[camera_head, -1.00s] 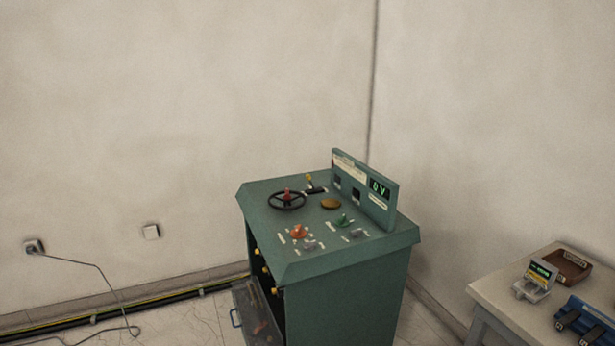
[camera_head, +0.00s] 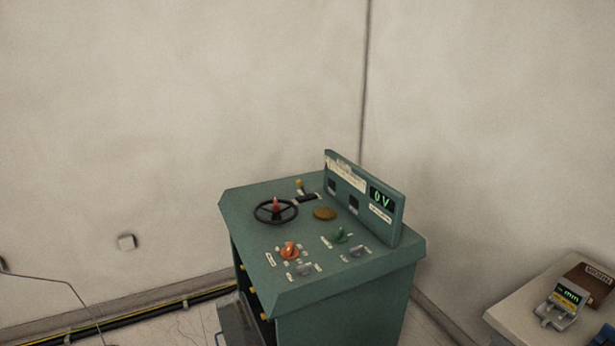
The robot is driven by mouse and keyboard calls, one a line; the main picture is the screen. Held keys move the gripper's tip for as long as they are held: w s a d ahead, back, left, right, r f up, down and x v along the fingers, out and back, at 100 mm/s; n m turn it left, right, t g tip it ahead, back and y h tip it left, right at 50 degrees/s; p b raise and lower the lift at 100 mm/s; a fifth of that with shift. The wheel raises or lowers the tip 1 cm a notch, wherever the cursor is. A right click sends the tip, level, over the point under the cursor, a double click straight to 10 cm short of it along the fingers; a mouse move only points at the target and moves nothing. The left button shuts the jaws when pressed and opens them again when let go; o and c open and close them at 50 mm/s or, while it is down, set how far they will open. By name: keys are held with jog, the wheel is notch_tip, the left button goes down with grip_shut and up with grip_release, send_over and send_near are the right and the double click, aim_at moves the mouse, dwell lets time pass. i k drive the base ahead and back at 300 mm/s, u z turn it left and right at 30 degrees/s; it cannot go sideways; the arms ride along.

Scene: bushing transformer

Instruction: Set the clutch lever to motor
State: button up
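The green control cabinet (camera_head: 345,300) stands near the room corner. A small lever with a yellow knob (camera_head: 299,184) sits in a dark slot at the back of its sloped top, behind the black handwheel (camera_head: 275,211). This looks like the clutch lever; its labels are too small to read, so I cannot tell which setting it is on. The lever stands roughly upright. My gripper is not in view.
The top also carries an orange knob (camera_head: 289,250), a green knob (camera_head: 340,236), grey knobs and a brown disc (camera_head: 325,214). An upright panel display (camera_head: 381,198) reads 0 V. A table (camera_head: 520,310) with a meter (camera_head: 562,306) stands right. Cables run along the left wall.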

aim_at(299, 183)
jog(key=u, duration=0.05)
jog(key=i, duration=0.65)
jog(key=k, duration=0.5)
jog(key=u, duration=1.1)
jog(key=i, duration=0.55)
